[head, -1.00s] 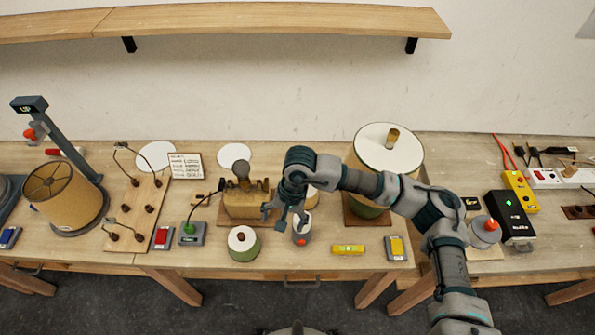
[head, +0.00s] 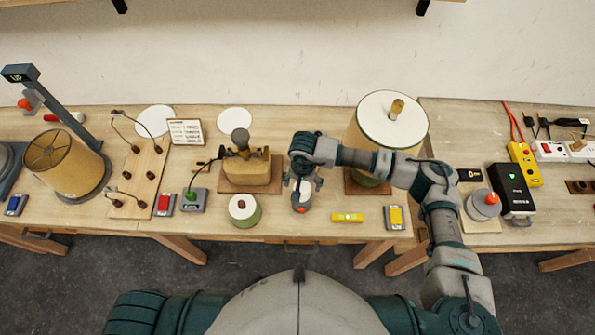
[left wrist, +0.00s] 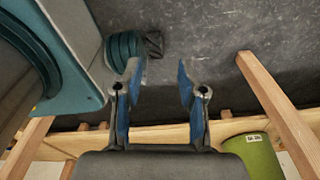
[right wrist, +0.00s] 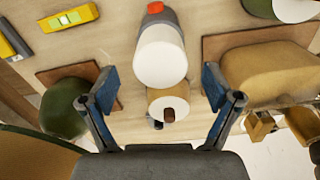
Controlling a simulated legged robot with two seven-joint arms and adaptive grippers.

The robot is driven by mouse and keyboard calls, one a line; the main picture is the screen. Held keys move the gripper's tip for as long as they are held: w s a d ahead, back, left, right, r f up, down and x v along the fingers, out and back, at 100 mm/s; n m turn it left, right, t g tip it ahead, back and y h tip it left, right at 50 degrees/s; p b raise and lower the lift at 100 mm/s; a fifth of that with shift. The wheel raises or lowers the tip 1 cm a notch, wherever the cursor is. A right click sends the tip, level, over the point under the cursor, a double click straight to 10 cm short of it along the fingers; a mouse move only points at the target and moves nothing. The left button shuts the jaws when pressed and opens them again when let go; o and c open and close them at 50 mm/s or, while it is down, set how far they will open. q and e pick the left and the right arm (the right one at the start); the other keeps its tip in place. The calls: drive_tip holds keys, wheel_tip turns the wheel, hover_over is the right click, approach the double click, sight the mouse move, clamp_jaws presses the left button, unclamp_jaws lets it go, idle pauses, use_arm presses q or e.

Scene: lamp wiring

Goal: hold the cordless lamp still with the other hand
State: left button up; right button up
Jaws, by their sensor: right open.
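A small grey cylinder with a white top (head: 301,200), which looks like the cordless lamp, stands upright near the table's front edge. In the right wrist view its white top (right wrist: 160,63) and orange-red part (right wrist: 155,8) show just beyond the fingertips. My right gripper (head: 303,183) is open above it and hides part of it in the head view. My left gripper (left wrist: 158,70) is open and empty, over the floor beside the table.
A small green lamp with a white top (head: 244,209) stands left of the lamp. A yellow level (head: 347,217) lies to its right. A table leg (left wrist: 275,105) is near my left gripper.

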sight(305, 187)
drive_tip(key=f, duration=0.1)
drive_tip(key=d+f, duration=0.1)
drive_tip(key=f, duration=0.1)
drive_tip(key=shift+s+f, duration=0.1)
drive_tip(key=shift+f, duration=0.2)
drive_tip(key=shift+a+f, duration=0.1)
drive_tip(key=shift+f, duration=0.15)
drive_tip(key=shift+a+f, duration=0.15)
drive_tip(key=shift+a, duration=0.8)
drive_tip(key=shift+c, duration=0.4)
drive_tip(key=c, duration=0.4)
drive_tip(key=shift+d, duration=0.5)
drive_tip(key=c, duration=0.8)
drive_tip(key=shift+d, duration=0.25)
drive_tip(key=shift+c, duration=0.9)
drive_tip(key=shift+d, duration=0.15)
drive_tip(key=shift+a, duration=0.4)
drive_tip(key=o, duration=0.7)
drive_tip(key=shift+a, duration=0.25)
drive_tip(key=c, duration=0.6)
use_arm(q)
drive_tip(key=shift+a+r, duration=0.15)
drive_tip(key=shift+r, duration=0.25)
use_arm(e)
drive_tip(key=shift+d, duration=0.2)
